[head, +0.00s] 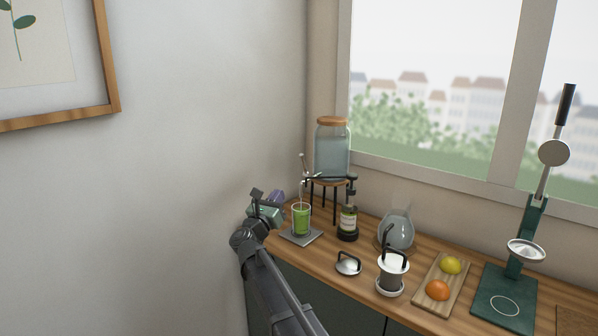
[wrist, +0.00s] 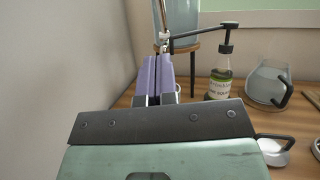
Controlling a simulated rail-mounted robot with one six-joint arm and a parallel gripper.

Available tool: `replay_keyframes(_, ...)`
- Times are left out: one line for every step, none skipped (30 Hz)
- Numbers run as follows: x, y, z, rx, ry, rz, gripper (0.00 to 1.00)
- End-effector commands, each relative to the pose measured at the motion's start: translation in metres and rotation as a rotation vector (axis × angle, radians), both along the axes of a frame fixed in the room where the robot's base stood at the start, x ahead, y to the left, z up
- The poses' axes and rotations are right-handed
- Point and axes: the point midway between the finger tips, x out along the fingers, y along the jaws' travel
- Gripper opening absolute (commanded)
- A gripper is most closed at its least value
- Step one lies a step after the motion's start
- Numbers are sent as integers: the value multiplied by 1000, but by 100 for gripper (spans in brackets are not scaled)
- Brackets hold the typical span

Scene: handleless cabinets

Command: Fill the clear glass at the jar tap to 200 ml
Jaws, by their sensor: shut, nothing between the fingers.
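The glass jar (head: 332,150) with a wooden lid holds pale bluish liquid and stands on a dark-legged stand. Its metal tap (head: 305,168) sticks out at the left, with a lever on top; the tap also shows in the wrist view (wrist: 164,38). A clear glass (head: 301,221) with green contents stands upright on a grey square plate (head: 302,237) below the tap. My gripper (head: 279,196) is shut and empty, left of the glass and apart from it. Its purple fingers (wrist: 158,62) point toward the tap in the wrist view and hide most of the glass.
A dark bottle with a pump (head: 348,222) stands right of the glass. The wall is close at left.

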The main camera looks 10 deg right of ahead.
Motion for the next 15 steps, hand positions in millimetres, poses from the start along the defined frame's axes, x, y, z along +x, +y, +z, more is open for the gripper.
replay_keyframes(-1, -1, 0, 9, -9, -7, 0)
replay_keyframes(-1, -1, 0, 11, -11, -4, 0)
replay_keyframes(0, -2, 1, 12, -10, -4, 0)
replay_keyframes(0, -2, 1, 11, -10, -3, 0)
replay_keyframes(2, -3, 2, 11, -10, -3, 0)
replay_keyframes(4, -4, 3, 11, -9, -3, 0)
replay_keyframes(6, -6, 5, 11, -8, -2, 0)
replay_keyframes(9, -8, 6, 11, -8, -2, 0)
replay_keyframes(14, -12, 9, 11, -8, -3, 0)
replay_keyframes(18, -15, 11, 11, -8, -3, 0)
replay_keyframes(23, -18, 14, 11, -7, -5, 0)
replay_keyframes(29, -23, 17, 11, -7, -4, 0)
replay_keyframes(34, -26, 19, 11, -7, -4, 0)
replay_keyframes(39, -31, 22, 10, -6, -4, 0)
replay_keyframes(46, -36, 25, 10, -6, -4, 0)
